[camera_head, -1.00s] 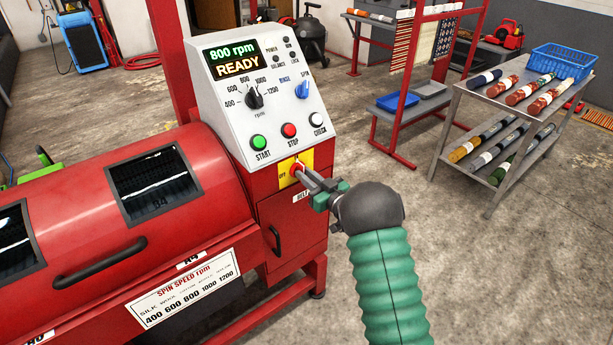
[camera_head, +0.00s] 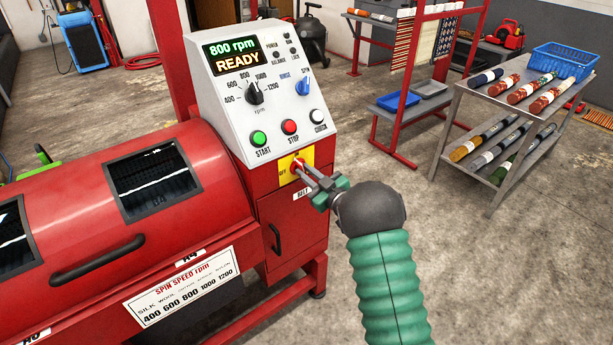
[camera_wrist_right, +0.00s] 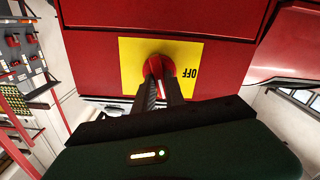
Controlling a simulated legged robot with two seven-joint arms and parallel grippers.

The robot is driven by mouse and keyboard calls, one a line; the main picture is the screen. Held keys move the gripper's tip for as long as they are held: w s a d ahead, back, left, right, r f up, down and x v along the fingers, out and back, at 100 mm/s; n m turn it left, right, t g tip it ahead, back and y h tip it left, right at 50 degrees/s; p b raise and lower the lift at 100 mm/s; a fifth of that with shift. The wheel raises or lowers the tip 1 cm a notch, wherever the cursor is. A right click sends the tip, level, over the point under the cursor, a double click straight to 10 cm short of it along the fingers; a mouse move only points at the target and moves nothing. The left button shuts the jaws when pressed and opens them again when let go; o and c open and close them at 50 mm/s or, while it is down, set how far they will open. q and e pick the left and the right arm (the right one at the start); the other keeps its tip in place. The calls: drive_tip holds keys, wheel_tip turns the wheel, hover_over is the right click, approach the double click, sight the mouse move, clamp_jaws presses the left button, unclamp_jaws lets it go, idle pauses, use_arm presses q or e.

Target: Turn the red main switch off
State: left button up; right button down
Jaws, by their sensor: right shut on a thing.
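The red main switch (camera_head: 297,163) is a round red knob on a yellow plate (camera_head: 309,155) on the front of the red machine. The plate has the word OFF to the knob's left in the head view. In the right wrist view the knob (camera_wrist_right: 156,63) sits in the middle of the yellow plate (camera_wrist_right: 130,55), with OFF upside down at its right. My right gripper (camera_head: 302,167) is shut on the knob, one finger on each side. The fingers (camera_wrist_right: 163,90) hide part of the knob, so its exact angle is hard to read. My left gripper is out of view.
The sloping control panel (camera_head: 225,100) above has a display reading 800 rpm READY, dials and START and STOP buttons. A grey cart (camera_head: 505,110) with rolled rugs and a blue basket (camera_head: 563,62) stands at the right. Open concrete floor lies between.

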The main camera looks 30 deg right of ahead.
drive_tip(key=shift+s+a+f+n+b, duration=0.1)
drive_tip(key=shift+f+n+b, duration=0.1)
drive_tip(key=shift+n+b, duration=1.85)
drive_tip(key=shift+w+a+f+n+b, duration=0.1)
drive_tip(key=shift+f+n+b, duration=0.15)
drive_tip(key=shift+n+b, duration=1.75)
drive_tip(key=shift+s+a+f+n+b, duration=0.15)
drive_tip(key=shift+n+b, duration=0.7)
drive_tip(key=shift+n, duration=2.3)
drive_tip(key=c, duration=1.5)
unclamp_jaws()
drive_tip(key=shift+o, duration=0.5)
drive_tip(key=shift+r, duration=0.15)
drive_tip(key=shift+d+r, duration=0.1)
